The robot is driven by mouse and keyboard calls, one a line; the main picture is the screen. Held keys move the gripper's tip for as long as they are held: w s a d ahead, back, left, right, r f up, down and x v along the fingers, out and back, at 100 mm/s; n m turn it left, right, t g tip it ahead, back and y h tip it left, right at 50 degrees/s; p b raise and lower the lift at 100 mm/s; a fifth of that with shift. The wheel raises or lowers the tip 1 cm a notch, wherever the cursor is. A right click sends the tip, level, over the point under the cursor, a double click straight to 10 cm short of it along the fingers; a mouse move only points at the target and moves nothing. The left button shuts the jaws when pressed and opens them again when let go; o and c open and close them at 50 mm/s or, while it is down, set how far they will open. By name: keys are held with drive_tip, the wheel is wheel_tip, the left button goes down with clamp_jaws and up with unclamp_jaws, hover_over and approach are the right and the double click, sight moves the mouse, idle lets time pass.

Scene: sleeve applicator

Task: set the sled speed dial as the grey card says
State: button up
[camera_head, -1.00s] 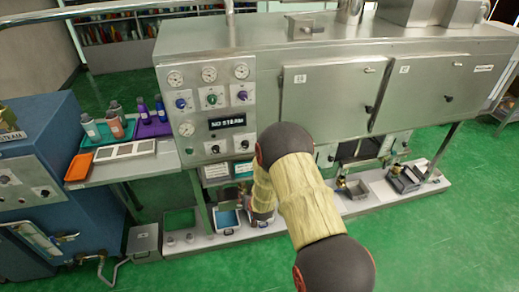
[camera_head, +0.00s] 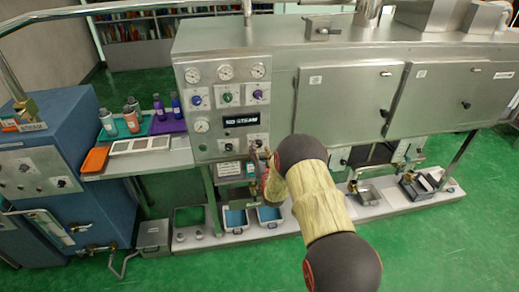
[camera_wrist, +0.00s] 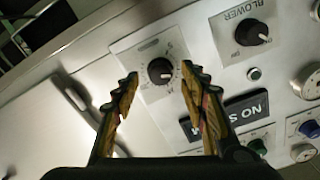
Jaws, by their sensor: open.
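A black round dial (camera_wrist: 160,70) with a ring of marks sits on a pale square plate in the wrist view. Its label is too small to read, so I cannot confirm it is the sled speed dial. My gripper (camera_wrist: 160,82) is open, its fingertips on either side of the dial in the picture; contact is not visible. In the head view my gripper (camera_head: 262,153) is at the lower right corner of the control panel (camera_head: 206,112), partly hidden by my arm. I cannot make out a grey card; notices (camera_head: 229,169) below the panel are unreadable.
Beside the dial is a BLOWER knob (camera_wrist: 251,32). A display (camera_head: 241,120) reads NO STEAM. Gauges and coloured knobs fill the panel above. Cabinet doors (camera_head: 345,105) with handles are to the right. A side shelf (camera_head: 128,162) with bottles and trays is to the left.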

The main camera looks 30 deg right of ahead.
drive_tip(key=shift+x, duration=0.95)
drive_tip(key=shift+c, duration=1.3)
drive_tip(key=c, duration=0.7)
clamp_jaws()
